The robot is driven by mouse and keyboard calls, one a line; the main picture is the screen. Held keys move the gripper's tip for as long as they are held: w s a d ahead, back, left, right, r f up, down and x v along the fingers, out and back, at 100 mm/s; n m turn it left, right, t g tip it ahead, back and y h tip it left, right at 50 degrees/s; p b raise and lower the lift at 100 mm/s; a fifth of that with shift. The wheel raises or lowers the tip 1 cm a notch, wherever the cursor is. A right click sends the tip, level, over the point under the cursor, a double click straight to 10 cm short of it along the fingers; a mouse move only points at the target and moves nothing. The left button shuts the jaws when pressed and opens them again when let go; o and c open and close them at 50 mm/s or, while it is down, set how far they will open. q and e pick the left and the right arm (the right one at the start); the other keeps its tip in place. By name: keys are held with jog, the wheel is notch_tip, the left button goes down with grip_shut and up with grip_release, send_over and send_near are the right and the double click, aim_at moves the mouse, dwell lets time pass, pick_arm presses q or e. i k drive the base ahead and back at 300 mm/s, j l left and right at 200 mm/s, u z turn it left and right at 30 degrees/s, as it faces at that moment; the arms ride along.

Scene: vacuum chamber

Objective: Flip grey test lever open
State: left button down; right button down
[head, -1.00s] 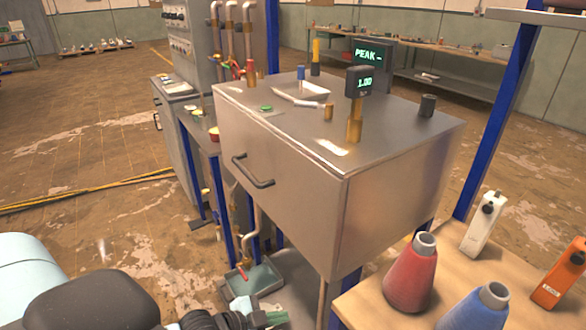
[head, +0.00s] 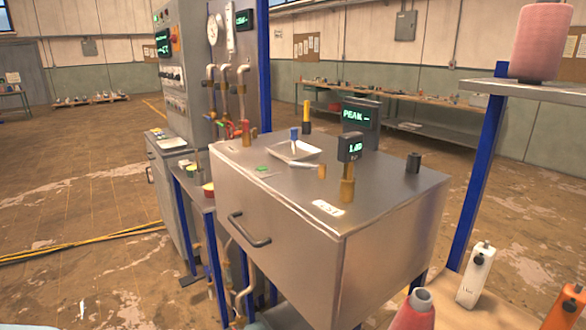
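I cannot pick out a grey test lever for certain. Three bent metal pipes (head: 226,90) come down by the grey control cabinet (head: 182,80), with small coloured handles at their lower ends that are too small to tell apart well. A steel box (head: 280,230) with a dark front handle (head: 250,231) stands in the middle. On its top are a small display reading about 1.00 (head: 350,149) on a brass post and a label (head: 328,208). Neither of my grippers is in view.
A blue post (head: 470,190) rises at right near a white device (head: 476,274), an orange device (head: 565,308) and a red cone (head: 413,311). Open floor lies at left.

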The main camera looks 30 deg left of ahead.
aim_at(300, 165)
jog(key=j+z, duration=0.3)
jog(key=j, duration=3.3)
